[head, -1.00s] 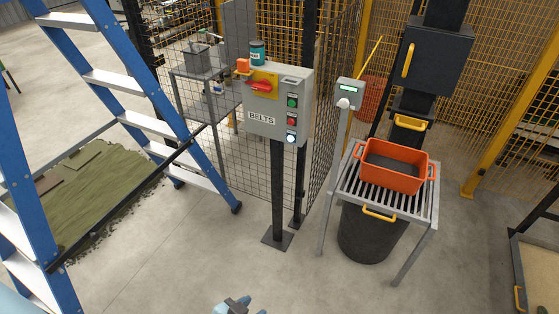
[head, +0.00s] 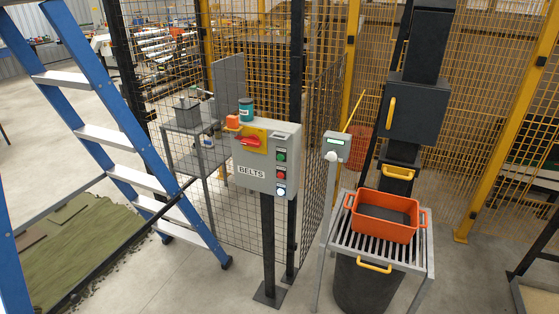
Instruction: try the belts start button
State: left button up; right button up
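The grey BELTS control box (head: 266,178) stands on a black post in the middle of the head view. On its front right side sit a green button (head: 281,156), a red button (head: 280,175) below it, and a lit white-blue button or lamp (head: 280,191) at the bottom. A red rotary handle (head: 250,142) on a yellow plate is at the upper left of the box front. The small labels by the buttons are too small to read. Neither of my grippers is in view.
A teal can (head: 246,109) and an orange object (head: 232,122) are at the box's top left. A blue ladder (head: 130,130) stands left. Right are a small grey post-mounted box (head: 337,146) and an orange crate (head: 385,228) on a slatted stand. Mesh fencing is behind.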

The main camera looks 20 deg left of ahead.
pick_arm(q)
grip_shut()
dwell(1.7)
